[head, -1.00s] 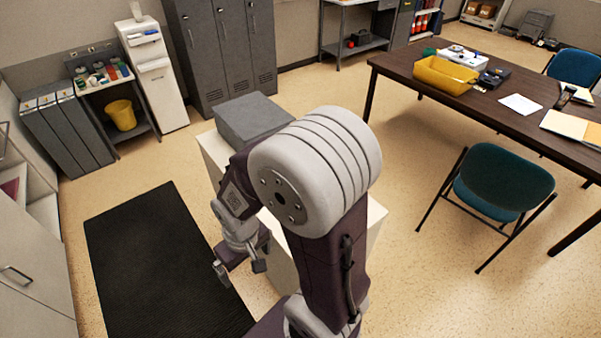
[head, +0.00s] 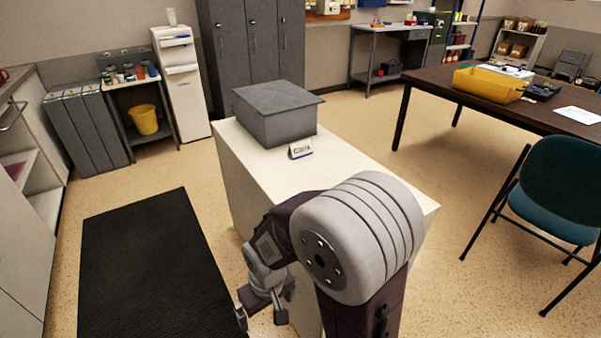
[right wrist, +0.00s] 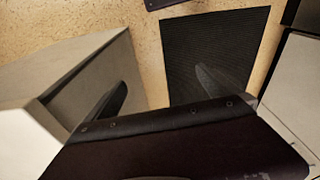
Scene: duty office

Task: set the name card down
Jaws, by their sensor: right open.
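My right gripper (head: 262,312) is open and empty, low beside the cabinet's left side and apart from the card. In the right wrist view its two dark fingers (right wrist: 160,90) are spread wide with only floor and mat between them. My left gripper is not in view.
A grey lidded box (head: 277,115) takes up the back of the cabinet top. A black mat (head: 150,265) lies on the floor to the left. A teal chair (head: 560,190) and a dark table (head: 430,88) stand at right. Much of the floor is clear.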

